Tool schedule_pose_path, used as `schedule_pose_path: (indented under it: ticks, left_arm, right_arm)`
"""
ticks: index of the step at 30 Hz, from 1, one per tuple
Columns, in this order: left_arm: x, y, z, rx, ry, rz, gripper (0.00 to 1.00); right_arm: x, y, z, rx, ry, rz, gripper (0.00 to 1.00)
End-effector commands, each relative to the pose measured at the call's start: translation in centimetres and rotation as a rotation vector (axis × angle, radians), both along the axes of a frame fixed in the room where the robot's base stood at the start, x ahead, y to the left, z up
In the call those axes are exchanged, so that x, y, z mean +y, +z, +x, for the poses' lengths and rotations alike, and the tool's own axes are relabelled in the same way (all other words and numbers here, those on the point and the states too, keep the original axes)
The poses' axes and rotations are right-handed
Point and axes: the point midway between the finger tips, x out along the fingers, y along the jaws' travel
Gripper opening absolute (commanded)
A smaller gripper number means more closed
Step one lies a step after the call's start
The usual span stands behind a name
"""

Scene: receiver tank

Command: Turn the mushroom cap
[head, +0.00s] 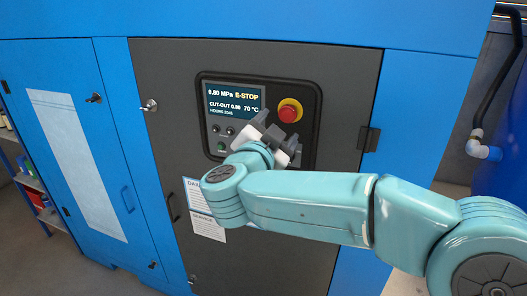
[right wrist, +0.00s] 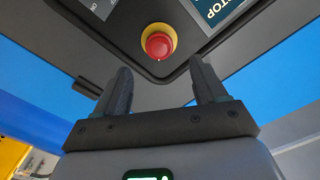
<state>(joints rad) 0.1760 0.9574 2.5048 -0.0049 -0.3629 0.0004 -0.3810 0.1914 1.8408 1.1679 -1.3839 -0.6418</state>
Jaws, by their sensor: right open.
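The red mushroom cap (head: 288,113) sits on a round yellow base (head: 291,103) on the black control panel, right of the display. In the right wrist view the cap (right wrist: 158,45) shows ahead of the fingers, between their lines, with its yellow ring around it. My right gripper (head: 277,130) is just below and in front of the cap in the head view. Its jaws (right wrist: 160,72) are open and empty, and the fingertips look apart from the cap. My left gripper is in neither view.
The display (head: 235,102) reads 0.80 MPa and E-STOP. Small knobs (head: 223,130) and a green button (head: 221,146) sit below it, partly near my arm. A dark latch (head: 369,139) is on the door's right edge. A pipe (head: 490,90) and a blue tank stand at far right.

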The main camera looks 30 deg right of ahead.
Motion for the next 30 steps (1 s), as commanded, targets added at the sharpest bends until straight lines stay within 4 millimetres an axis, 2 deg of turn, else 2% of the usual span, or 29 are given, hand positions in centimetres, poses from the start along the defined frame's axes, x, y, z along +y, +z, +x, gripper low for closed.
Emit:
schedule_pose_path:
  ticks: [1,6,12,30]
  left_arm:
    - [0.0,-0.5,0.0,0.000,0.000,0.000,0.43]
    - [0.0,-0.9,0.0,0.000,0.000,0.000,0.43]
    - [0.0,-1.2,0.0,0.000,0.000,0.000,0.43]
    - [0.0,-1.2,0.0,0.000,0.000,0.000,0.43]
  right_arm:
    - [1.2,-0.2,-0.9,-0.001,0.006,0.000,0.71]
    - [4.3,-0.1,-3.6,-0.002,0.005,0.000,0.71]
    - [6.3,-0.1,-5.4,-0.001,0.001,0.001,0.71]
    - [6.6,0.0,-5.8,0.000,-0.002,0.000,0.71]
